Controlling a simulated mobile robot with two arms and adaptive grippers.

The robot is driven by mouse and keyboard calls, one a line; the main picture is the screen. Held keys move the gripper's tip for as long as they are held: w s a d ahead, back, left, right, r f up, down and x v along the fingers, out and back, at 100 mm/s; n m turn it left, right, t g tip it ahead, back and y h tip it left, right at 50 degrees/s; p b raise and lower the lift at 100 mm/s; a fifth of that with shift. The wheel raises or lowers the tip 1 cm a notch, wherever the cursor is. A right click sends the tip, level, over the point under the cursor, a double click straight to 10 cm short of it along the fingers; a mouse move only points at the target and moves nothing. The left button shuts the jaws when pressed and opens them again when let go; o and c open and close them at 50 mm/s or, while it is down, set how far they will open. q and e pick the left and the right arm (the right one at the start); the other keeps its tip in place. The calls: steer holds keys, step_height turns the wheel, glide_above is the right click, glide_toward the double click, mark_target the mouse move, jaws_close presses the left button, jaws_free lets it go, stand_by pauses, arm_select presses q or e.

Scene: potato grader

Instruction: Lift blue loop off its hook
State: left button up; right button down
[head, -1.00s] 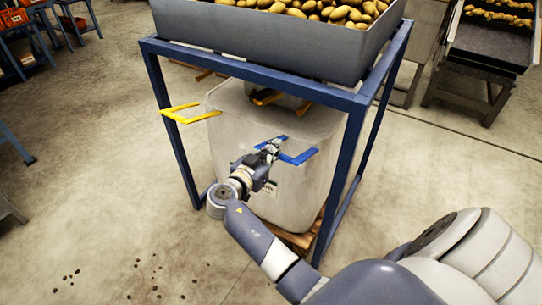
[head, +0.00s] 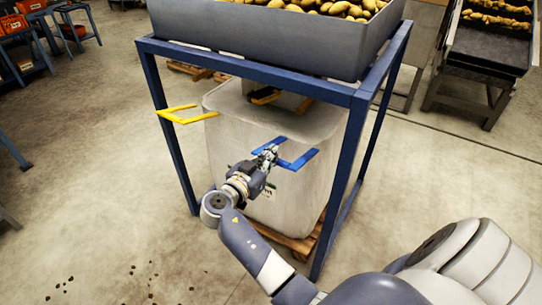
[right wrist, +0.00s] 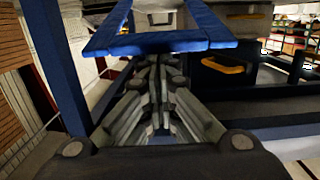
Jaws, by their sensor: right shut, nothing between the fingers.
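The blue loop (head: 306,159) stands out from the upper front of a large pale bulk bag (head: 235,150) under the blue frame. My right gripper (head: 269,153) is shut and empty at the loop's left side. In the right wrist view, the blue loop's bar (right wrist: 150,43) crosses just above the closed fingers (right wrist: 157,70). I cannot tell whether they touch it. The hook is not clear in either view. My left gripper is not in view.
A yellow loop (head: 185,121) sticks out at the bag's left corner. Blue frame posts (head: 340,185) stand around the bag. A grey hopper (head: 270,40) of potatoes sits above. The bag rests on a wooden pallet (head: 300,246). The floor at left is mostly clear.

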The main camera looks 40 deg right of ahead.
steer(key=f+v, duration=0.1)
steer(key=v, duration=0.7)
steer(key=a+f+n+t+y, duration=0.1)
steer(key=a+f+n+y, duration=0.3)
steer(key=f, duration=0.6)
steer(key=d+f+n+y, duration=0.15)
steer(key=f+n, duration=0.35)
steer(key=f, duration=0.6)
steer(key=s+a+f+n+g+y, duration=0.1)
steer(key=s+a+f+n+y, duration=0.1)
steer(key=s+f, duration=0.45)
steer(key=s+a+f+n+g+y, duration=0.1)
steer(key=s+a+f+n+y, duration=0.15)
steer(key=f, duration=0.75)
steer(key=s+a+f+n+g+y, duration=0.15)
steer(key=s+f+y, duration=0.25)
steer(key=s+f, duration=1)
steer(key=s+d+f+g, duration=0.1)
steer(key=s, duration=0.9)
steer(key=s+d+f+n+g+y+p, duration=0.1)
steer(key=s+f, duration=0.1)
steer(key=s, duration=0.8)
steer(key=shift+s+f+g+y, duration=0.2)
steer(key=shift+s+g+y, duration=0.1)
steer(key=shift+g, duration=0.05)
